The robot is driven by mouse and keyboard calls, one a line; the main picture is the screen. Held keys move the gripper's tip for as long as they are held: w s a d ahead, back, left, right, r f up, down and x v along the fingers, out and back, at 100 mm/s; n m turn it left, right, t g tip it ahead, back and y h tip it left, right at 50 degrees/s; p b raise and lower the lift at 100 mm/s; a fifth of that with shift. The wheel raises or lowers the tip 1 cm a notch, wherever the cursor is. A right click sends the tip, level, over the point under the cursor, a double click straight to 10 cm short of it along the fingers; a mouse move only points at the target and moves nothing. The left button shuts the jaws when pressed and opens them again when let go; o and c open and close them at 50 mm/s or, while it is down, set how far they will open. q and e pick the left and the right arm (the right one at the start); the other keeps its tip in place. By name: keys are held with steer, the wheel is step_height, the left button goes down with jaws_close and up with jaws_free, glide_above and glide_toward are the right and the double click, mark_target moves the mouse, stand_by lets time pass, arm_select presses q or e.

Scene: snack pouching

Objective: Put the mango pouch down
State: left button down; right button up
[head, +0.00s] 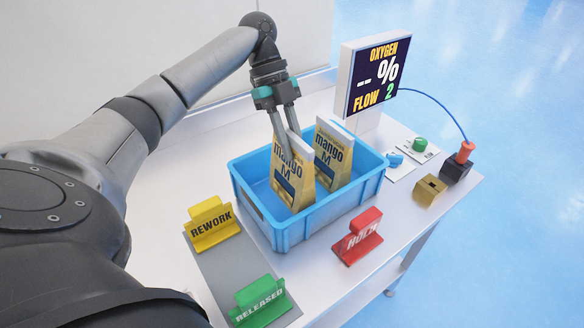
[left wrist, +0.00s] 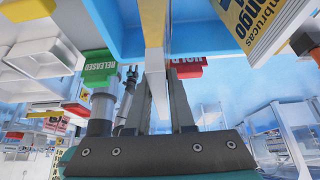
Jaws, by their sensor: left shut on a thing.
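My left gripper (head: 286,135) reaches down from above into the blue crate (head: 284,235) and is shut on a yellow and white mango pouch (head: 293,180). That pouch stands upright in the near left part of the crate; I cannot tell whether its bottom touches the floor. A second mango pouch (head: 334,156) stands upright in the crate behind it to the right. In the left wrist view the held pouch (left wrist: 154,28) shows edge-on between the fingers, with the crate's blue wall (left wrist: 100,22) beside it. My right gripper is not in view.
A yellow REWORK sign (head: 211,222), a green RELEASED sign (head: 260,302) and a red sign (head: 357,238) stand around the crate. An oxygen and flow display (head: 376,75) stands behind it. A brass block (head: 430,190) and a black block with a red plug (head: 457,167) sit at right.

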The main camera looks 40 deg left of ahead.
arm_select(q)
step_height(320, 180, down, 6)
steer(key=shift+r, duration=0.15)
steer(key=c, duration=0.8)
jaws_free()
steer(key=shift+o, duration=0.2)
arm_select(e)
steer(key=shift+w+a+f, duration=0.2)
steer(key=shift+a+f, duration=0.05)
arm_select(q)
steer(key=shift+r, duration=0.1)
glide_toward(292, 165)
steer(key=shift+w+a+f+p, duration=0.4)
steer(key=shift+w+a+f, duration=0.15)
steer(key=shift+w+a, duration=0.35)
steer(key=shift+w+a+r, duration=0.1)
steer(key=shift+a+r, duration=0.15)
steer(key=shift+r, duration=0.25)
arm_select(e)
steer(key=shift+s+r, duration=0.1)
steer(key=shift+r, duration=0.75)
